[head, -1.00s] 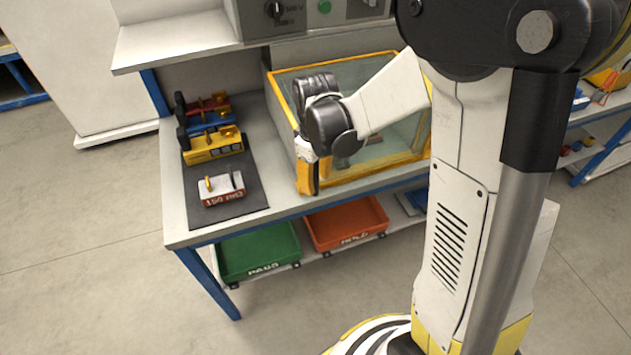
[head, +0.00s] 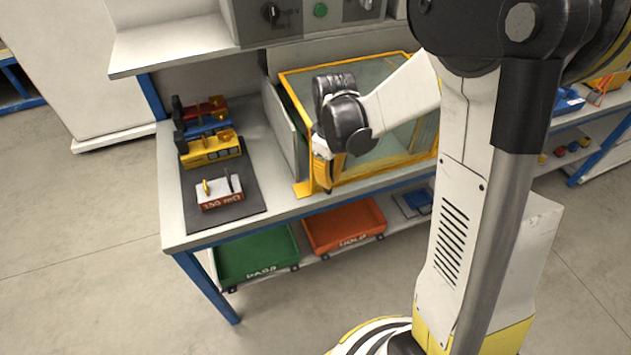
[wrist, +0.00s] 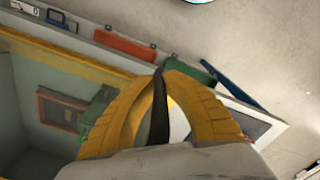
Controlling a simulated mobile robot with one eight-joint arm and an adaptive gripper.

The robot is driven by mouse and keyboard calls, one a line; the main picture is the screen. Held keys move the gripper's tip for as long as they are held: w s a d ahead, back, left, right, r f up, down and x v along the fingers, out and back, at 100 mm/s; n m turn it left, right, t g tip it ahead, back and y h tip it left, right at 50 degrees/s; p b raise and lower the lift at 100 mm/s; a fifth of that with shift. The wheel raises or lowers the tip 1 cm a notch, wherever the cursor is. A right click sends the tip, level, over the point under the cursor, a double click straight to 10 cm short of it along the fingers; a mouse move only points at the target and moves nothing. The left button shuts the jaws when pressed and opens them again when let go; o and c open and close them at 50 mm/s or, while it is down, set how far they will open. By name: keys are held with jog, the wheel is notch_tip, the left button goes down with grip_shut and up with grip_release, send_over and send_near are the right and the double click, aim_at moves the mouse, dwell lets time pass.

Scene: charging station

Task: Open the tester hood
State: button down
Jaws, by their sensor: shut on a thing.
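The tester hood (head: 362,61) is a yellow-framed box with clear panes on the bench. Its left edge stands a little apart from the grey side wall (head: 284,128), with a narrow dark gap between them. My gripper (head: 325,187) points down at the hood's front left corner. In the wrist view, my gripper's yellow fingers (wrist: 160,75) are shut on a thin dark bar (wrist: 158,112), which appears to be the hood's handle. The fingers hide most of it. The yellow frame (wrist: 75,48) runs beside them in that view.
A grey mat (head: 222,222) left of the hood holds a white meter-like block (head: 219,194) and several coloured blocks. Green (head: 258,255) and orange (head: 345,225) trays sit on the lower shelf. A control panel (head: 320,12) is above. The floor in front is clear.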

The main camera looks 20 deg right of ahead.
jog(key=d, duration=2.7)
jog(key=shift+d, duration=0.35)
jog(key=c, duration=1.4)
grip_release()
jog(key=shift+r, duration=0.1)
notch_tip(320, 180, up, 12)
jog(key=shift+f, duration=0.1)
